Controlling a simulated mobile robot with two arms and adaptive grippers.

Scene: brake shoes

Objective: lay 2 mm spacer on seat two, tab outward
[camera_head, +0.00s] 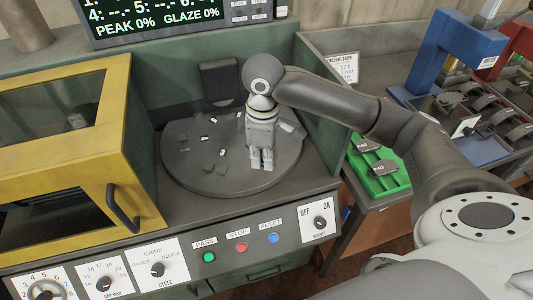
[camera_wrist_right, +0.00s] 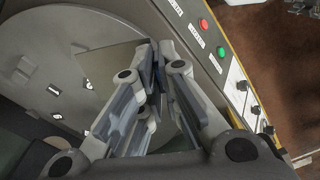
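My right gripper (camera_head: 261,165) points down over the front right part of a round grey turntable (camera_head: 200,180). Its fingers are nearly together; I see nothing clearly held between them. In the right wrist view the fingertips (camera_wrist_right: 158,55) also stand close together. A flat grey plate (camera_head: 291,129) shows just behind and right of the gripper; in the right wrist view a flat olive-grey piece (camera_wrist_right: 108,62) lies beside the fingertips. I cannot tell whether the fingers touch it, or whether it is the spacer. Seat numbers are not readable. My left gripper is not in view.
A yellow-framed cabinet (camera_head: 120,150) stands left of the turntable, and a green wall (camera_head: 318,110) right of it. A control panel (camera_head: 230,246) runs along the front. A green tray (camera_head: 378,172) with dark parts and a blue press (camera_head: 455,50) stand at the right.

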